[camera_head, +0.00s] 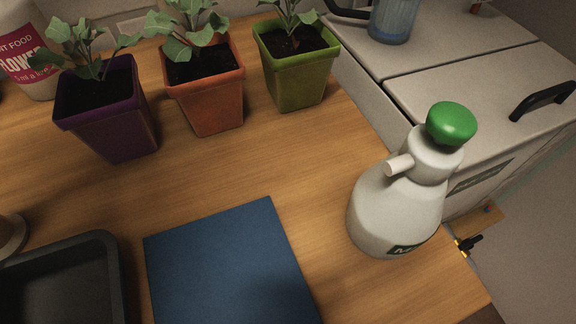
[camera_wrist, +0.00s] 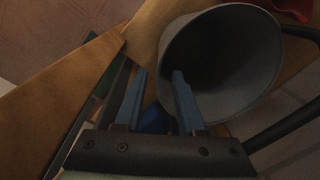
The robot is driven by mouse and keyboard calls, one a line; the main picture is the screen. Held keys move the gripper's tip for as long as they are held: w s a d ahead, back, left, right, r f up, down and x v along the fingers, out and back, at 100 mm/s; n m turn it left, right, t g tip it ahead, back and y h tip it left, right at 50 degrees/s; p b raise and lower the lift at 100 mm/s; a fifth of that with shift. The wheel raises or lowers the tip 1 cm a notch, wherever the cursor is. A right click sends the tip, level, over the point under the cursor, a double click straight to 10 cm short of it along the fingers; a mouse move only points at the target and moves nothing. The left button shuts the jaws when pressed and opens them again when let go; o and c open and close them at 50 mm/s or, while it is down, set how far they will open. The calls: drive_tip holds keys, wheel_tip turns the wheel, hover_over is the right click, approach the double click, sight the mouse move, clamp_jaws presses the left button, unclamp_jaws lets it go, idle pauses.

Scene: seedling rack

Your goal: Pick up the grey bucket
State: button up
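The grey bucket (camera_wrist: 262,75) shows in the wrist view at upper right, with its round open mouth and dark inside facing the camera. My gripper (camera_wrist: 159,73) has two blue fingers that stand apart. The bucket's left rim comes down between or just beyond the fingertips, and the right finger overlaps the mouth in the picture. I cannot tell whether either finger touches the wall. The bucket and my gripper do not show in the head view.
On the wooden table (camera_head: 270,165) stand purple (camera_head: 110,110), orange (camera_head: 205,95) and green (camera_head: 298,75) plant pots, a white green-capped bottle (camera_head: 395,210), a blue mat (camera_head: 225,265) and a dark tray (camera_head: 118,275). A blue jug (camera_head: 394,20) stands on the pale cabinet (camera_head: 490,90).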

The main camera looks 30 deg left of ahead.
drive_tip(key=f+b, duration=0.1)
drive_tip(key=f, duration=0.1)
drive_tip(key=f+b, duration=0.2)
drive_tip(key=f, duration=0.1)
drive_tip(key=f+b, duration=0.1)
drive_tip(key=f, duration=0.2)
drive_tip(key=shift+a, duration=0.3)
drive_tip(key=shift+r, duration=0.15)
clamp_jaws()
idle(0.9)
